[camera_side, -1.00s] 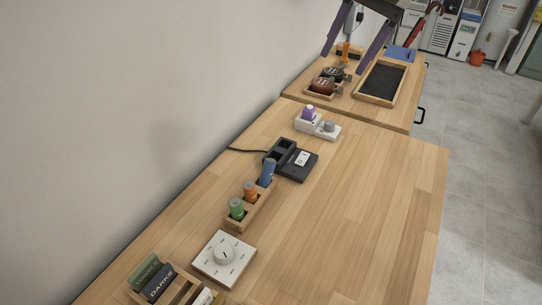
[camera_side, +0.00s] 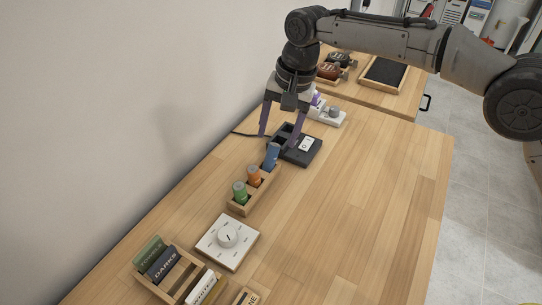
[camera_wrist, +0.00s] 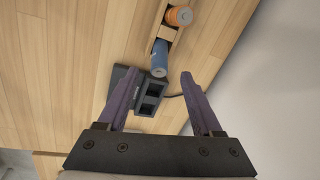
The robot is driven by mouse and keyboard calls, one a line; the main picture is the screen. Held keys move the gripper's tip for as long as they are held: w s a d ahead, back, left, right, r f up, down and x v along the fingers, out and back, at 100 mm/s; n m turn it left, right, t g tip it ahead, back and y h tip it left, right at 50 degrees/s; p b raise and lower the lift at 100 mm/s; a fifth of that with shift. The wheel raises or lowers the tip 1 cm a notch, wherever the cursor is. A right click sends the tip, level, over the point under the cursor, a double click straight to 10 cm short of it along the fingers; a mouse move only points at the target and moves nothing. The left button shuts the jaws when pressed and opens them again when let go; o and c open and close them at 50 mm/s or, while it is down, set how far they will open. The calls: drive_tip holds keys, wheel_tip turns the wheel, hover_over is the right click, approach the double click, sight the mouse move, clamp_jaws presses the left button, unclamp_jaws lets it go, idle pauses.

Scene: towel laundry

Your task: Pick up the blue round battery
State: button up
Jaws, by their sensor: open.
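The blue round battery (camera_side: 271,156) stands in the far end of a wooden holder (camera_side: 240,209), beside an orange and a green battery. It also shows in the wrist view (camera_wrist: 159,58), at the end of the holder nearest my gripper. My gripper (camera_side: 281,142) is open and empty, pointing down above the black charger at the far side of the blue battery. In the wrist view its purple fingers (camera_wrist: 160,88) are spread, with the blue battery appearing between and just beyond their tips. I cannot tell the exact height of the fingertips above the battery.
The orange battery (camera_side: 254,177) and green battery (camera_side: 240,192) stand close by. The black charger (camera_side: 310,153) with empty slots is right behind. A white dial box (camera_side: 227,243) and a wooden crate (camera_side: 170,285) are nearer. The wall is close at left; the table's right side is clear.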

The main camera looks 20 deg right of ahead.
sight(275, 146)
drive_tip(key=shift+w+a+f, duration=0.1)
drive_tip(key=shift+a+f, duration=0.05)
drive_tip(key=shift+f, duration=0.75)
drive_tip(key=shift+w+a+f, duration=0.1)
drive_tip(key=shift+a+f, duration=0.05)
drive_tip(key=shift+f, duration=0.8)
drive_tip(key=shift+w+a+f, duration=0.1)
drive_tip(key=shift+a+f, duration=0.05)
drive_tip(key=shift+f, duration=0.75)
clamp_jaws()
